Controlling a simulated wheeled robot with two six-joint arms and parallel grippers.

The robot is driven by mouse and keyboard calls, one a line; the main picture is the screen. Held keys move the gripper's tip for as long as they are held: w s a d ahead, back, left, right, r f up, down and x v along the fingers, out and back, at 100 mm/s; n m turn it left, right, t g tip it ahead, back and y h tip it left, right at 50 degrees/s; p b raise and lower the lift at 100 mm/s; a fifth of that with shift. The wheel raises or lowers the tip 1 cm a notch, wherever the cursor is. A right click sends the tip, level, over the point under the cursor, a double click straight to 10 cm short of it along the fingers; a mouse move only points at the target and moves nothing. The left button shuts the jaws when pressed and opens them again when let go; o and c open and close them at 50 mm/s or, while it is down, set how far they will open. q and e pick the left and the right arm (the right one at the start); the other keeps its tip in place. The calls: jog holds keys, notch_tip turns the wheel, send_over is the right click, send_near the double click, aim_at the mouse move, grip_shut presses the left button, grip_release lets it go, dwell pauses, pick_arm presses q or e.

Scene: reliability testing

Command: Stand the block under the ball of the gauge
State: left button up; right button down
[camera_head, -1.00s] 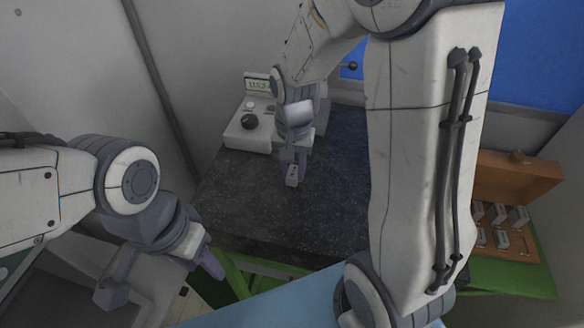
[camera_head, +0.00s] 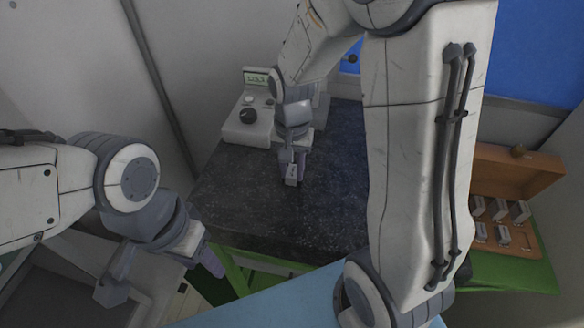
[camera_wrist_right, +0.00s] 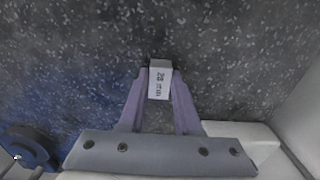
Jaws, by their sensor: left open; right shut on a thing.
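A small pale grey block (camera_wrist_right: 159,82) with a printed label is held between the purple fingers of my right gripper (camera_wrist_right: 158,92). In the head view my right gripper (camera_head: 290,168) holds the block (camera_head: 291,176) over the dark speckled plate. I cannot tell whether the block touches the plate. The gauge (camera_head: 248,122), a white unit with a small lit display and a black knob, stands at the back left of the plate, behind my right gripper. My right arm hides part of the gauge, and I cannot make out its ball. My left gripper (camera_head: 209,262) is open and empty, off the plate's front left.
The dark plate (camera_head: 235,200) is bare around the block. An open wooden case (camera_head: 515,172) with several small blocks (camera_head: 502,234) sits on a green surface (camera_head: 510,276) at the right. My right arm covers the plate's right side. Grey walls stand behind and left.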

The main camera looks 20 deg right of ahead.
aim_at(292, 173)
jog(key=c, duration=0.5)
grip_release()
notch_tip(292, 173, up, 10)
jog(key=shift+r+b, duration=0.25)
jog(key=shift+b, duration=0.55)
